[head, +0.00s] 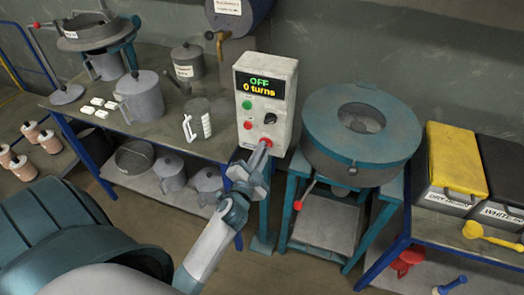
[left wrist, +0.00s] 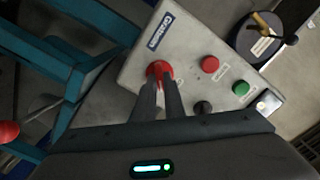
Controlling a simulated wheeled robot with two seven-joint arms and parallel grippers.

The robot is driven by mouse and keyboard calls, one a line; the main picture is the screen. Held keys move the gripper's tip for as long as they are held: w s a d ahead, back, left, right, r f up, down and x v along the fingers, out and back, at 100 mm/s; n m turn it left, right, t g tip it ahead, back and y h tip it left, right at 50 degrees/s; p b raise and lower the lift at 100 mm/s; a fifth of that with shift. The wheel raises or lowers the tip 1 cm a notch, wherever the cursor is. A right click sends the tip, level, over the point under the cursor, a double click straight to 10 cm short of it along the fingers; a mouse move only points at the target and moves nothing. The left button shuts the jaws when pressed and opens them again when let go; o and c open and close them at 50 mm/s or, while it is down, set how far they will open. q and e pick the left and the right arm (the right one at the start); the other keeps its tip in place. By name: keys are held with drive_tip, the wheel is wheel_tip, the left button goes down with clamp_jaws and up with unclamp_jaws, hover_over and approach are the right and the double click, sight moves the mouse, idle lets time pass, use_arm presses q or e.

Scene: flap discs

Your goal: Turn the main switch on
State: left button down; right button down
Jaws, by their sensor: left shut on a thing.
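The control box (head: 266,100) is a pale upright panel with a display reading "OFF" and "0 turns". It carries a green button (head: 247,105), a red button (head: 248,125), a black knob (head: 269,119) and a red main switch (head: 266,143) low on its face. My left gripper (head: 262,152) reaches up to the red switch, its fingers closed on it. In the left wrist view the fingertips meet the red switch (left wrist: 159,70) and partly hide it. The black knob (left wrist: 203,107) shows beside the fingers. My right gripper is not in view.
A round teal-rimmed machine (head: 362,125) with a red-tipped lever stands right of the box. A bench (head: 65,105) with grey jugs and white pieces lies left. Yellow-lidded (head: 455,158) and black-lidded bins stand at far right.

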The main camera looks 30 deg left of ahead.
use_arm(q)
drive_tip(key=m, duration=0.8)
drive_tip(key=shift+d+f, duration=0.1)
drive_tip(key=shift+f, duration=0.05)
drive_tip(key=shift+m, duration=0.3)
drive_tip(key=c, duration=1.8)
unclamp_jaws()
drive_tip(key=shift+c, duration=0.2)
